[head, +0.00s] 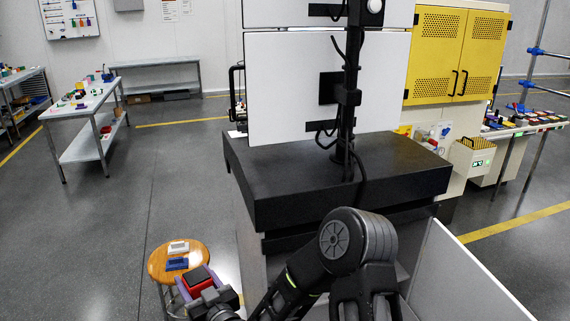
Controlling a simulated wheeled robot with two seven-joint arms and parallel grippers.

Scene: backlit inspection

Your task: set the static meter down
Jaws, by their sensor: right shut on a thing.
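My right gripper (200,285) is at the bottom, left of centre, with its arm reaching in from the lower right. It is shut on a small boxy red and dark thing (199,281), which seems to be the static meter. The held thing is at the near side of a round wooden stool (159,268). In this view it overlaps the stool's near right edge; I cannot tell whether it touches the top. Its underside is hidden. My left gripper is not in view.
On the stool lie a white device (178,247) and a blue one (177,264), leaving little bare top. Open grey floor (100,240) lies left of the stool.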

